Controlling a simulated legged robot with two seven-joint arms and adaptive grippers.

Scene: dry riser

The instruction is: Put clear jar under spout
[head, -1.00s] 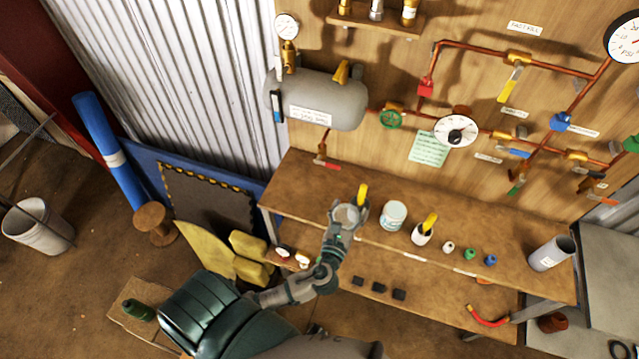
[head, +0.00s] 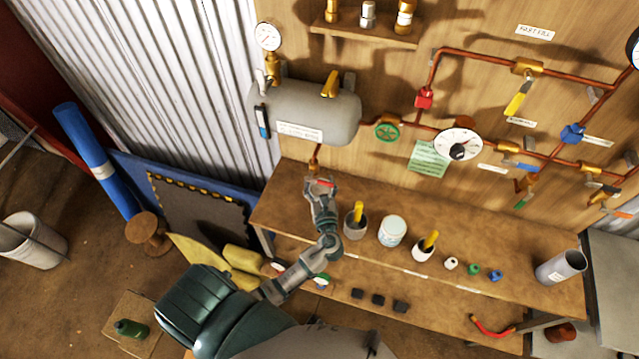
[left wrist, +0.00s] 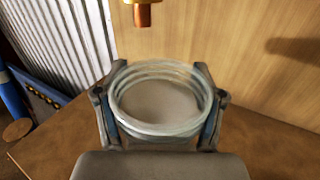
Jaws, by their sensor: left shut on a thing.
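My left gripper (head: 321,190) is shut on the clear jar (left wrist: 160,100), and its two fingers (left wrist: 160,110) sit on either side of it in the left wrist view. The jar is upright with its open round mouth up. In the head view the jar is too small and covered to make out well. The copper spout (head: 316,160) hangs below the grey tank, just beyond my left gripper. In the left wrist view the spout's copper end (left wrist: 142,18) shows past the jar's far rim, with a visible gap. My right gripper is not in view.
The wooden bench (head: 285,205) is clear left of a grey cup (head: 355,224) with a yellow handle in it. A white tub (head: 392,231), a white cup (head: 423,250) and small caps stand further right. The grey tank (head: 312,112) hangs above.

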